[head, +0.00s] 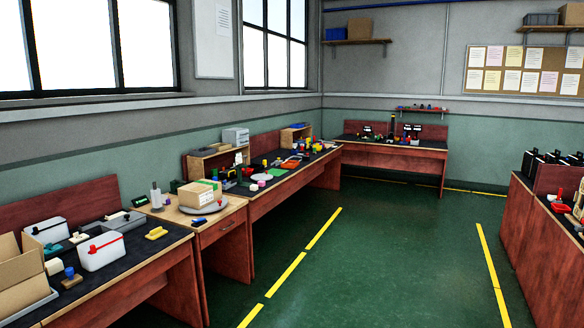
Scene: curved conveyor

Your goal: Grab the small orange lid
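I cannot make out a small orange lid for certain in the head view. A flat orange-red piece (291,164) lies among small parts on the middle bench along the left wall. Another orange-red piece (561,207) sits on the right bench. Both are too small and far off to tell whether either is a lid. My gripper is not in view.
Wooden workbenches line the left wall, with a cardboard box (200,194) and white containers (101,251) on them. A far bench (392,152) stands in the corner. A right bench (530,240) flanks the aisle. The green floor (390,245) between them is clear.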

